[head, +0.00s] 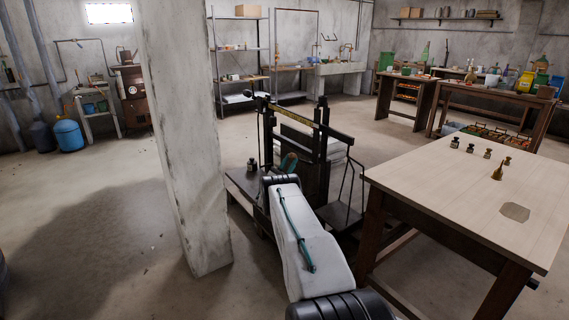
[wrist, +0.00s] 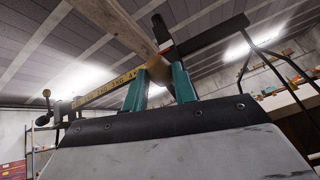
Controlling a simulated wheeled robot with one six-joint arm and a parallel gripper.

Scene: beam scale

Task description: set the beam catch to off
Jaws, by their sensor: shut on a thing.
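The beam scale (head: 322,150) stands on the floor in the middle of the head view, a dark frame with a yellow-marked beam (head: 292,117) across its top. My gripper (head: 288,162) reaches in at its front, below the beam. In the wrist view, the teal fingers of my gripper (wrist: 158,75) are closed around a small brownish part just by the beam (wrist: 100,90). It appears to be the beam catch (wrist: 157,66), but its shape is mostly hidden by the fingers. I cannot tell its setting.
A concrete pillar (head: 182,140) stands close on the left. A wooden table (head: 455,200) with several small weights (head: 487,153) stands close on the right. A small dark weight (head: 252,165) is on the scale's left side. Open floor lies beyond the scale.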

